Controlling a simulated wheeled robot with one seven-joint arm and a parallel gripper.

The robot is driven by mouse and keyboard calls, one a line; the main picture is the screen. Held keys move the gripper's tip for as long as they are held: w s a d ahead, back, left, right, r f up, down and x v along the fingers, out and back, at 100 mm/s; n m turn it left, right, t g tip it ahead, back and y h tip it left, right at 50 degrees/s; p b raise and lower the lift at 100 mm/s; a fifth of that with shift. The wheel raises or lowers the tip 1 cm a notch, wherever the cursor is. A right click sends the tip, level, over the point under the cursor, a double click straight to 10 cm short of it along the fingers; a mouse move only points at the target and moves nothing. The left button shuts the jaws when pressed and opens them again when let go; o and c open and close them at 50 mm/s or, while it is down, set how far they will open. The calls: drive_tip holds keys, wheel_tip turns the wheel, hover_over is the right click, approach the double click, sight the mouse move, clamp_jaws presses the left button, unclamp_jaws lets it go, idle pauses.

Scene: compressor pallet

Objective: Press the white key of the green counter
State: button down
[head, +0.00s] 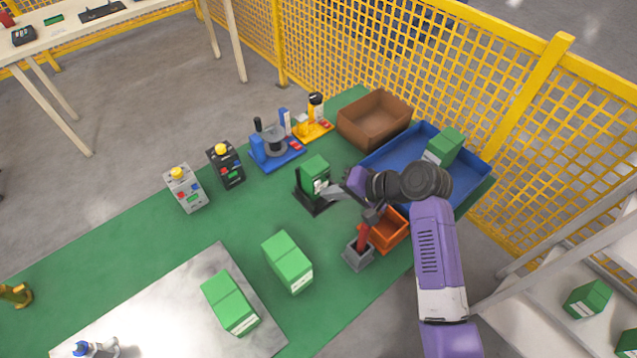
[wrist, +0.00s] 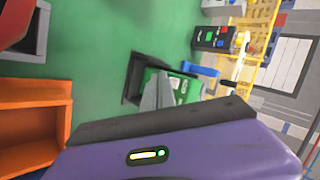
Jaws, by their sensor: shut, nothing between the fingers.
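The green counter (head: 314,170) stands on a black base in the middle of the green mat, with pale patches on its front. In the wrist view the counter (wrist: 188,88) is partly hidden behind my grey fingers. My gripper (head: 328,193) is shut and empty, with its fingertips at the counter's right front side. I cannot tell whether the tips touch the counter. The white key cannot be made out clearly; the fingers cover part of the front.
An orange bin (head: 390,232) and a grey holder with a red handle (head: 361,240) stand close below my gripper. A blue tray (head: 468,185) and a brown box (head: 374,119) are behind. Green boxes (head: 287,262) stand in front. A blue device (head: 276,150) is to the left.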

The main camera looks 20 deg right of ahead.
drive_tip(key=shift+w, duration=0.1)
idle(0.5)
drive_tip(key=shift+w+a, duration=0.1)
drive_tip(key=shift+w, duration=0.2)
drive_tip(key=shift+w+a, duration=0.15)
drive_tip(key=shift+w, duration=0.25)
idle(0.7)
idle(0.3)
drive_tip(key=shift+s+d+p, duration=0.3)
drive_tip(key=shift+s+p, duration=0.45)
drive_tip(key=shift+s, duration=0.05)
drive_tip(key=shift+s+d+r+p, duration=0.1)
drive_tip(key=shift+s+d+p, duration=0.15)
drive_tip(key=shift+s+p, duration=0.45)
drive_tip(key=shift+s+d+p, duration=0.25)
drive_tip(key=shift+s+p, duration=0.05)
drive_tip(key=shift+s, duration=0.55)
drive_tip(key=shift+s+d+p, duration=0.25)
drive_tip(key=shift+s, duration=0.6)
